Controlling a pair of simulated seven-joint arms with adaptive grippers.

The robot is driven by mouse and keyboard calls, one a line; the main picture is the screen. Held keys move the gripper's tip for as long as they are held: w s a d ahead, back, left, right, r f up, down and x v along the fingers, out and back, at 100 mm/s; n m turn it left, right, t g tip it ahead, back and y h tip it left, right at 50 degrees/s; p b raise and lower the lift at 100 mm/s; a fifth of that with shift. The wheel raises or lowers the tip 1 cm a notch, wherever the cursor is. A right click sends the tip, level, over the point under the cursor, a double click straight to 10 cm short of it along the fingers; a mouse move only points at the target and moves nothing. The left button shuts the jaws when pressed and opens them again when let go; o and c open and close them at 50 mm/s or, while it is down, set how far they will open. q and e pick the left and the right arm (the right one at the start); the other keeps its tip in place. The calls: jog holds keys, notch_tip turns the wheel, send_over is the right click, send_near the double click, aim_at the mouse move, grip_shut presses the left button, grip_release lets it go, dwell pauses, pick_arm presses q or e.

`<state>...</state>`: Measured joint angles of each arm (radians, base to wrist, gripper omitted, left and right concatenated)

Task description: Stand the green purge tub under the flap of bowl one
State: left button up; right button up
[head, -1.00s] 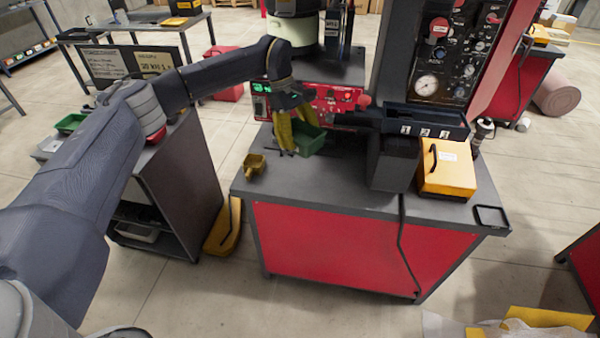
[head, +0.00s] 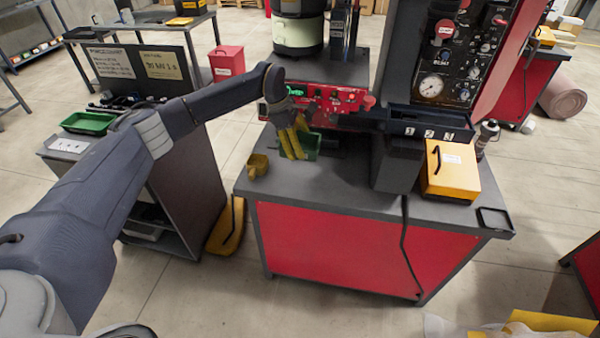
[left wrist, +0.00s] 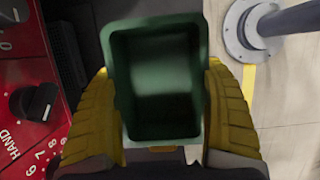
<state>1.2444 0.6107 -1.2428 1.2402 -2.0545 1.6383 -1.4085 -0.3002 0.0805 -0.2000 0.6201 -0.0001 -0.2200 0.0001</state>
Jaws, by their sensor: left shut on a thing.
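The green purge tub (head: 312,146) is in my left gripper (head: 292,148), near the back left of the red-fronted bench, in front of the red control panel (head: 330,98). In the left wrist view the tub (left wrist: 160,85) is empty, with one yellow finger along each side. I cannot tell whether its base touches the bench top. A pale green cylindrical bowl (head: 298,36) stands behind and above the panel, cut by the top edge. I cannot make out a flap on it. My right gripper is not in view.
A small yellow scoop-like container (head: 258,165) sits left of the tub on the bench top (head: 320,185). The bench's front middle is clear.

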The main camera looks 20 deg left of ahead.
aim_at(303, 179)
pick_arm(q)
notch_tip(303, 179, down, 12)
jog(key=shift+f, duration=0.1)
dwell(0.6)
jog(key=shift+f, duration=0.1)
jog(key=o, duration=1.3)
jog(key=v, duration=1.2)
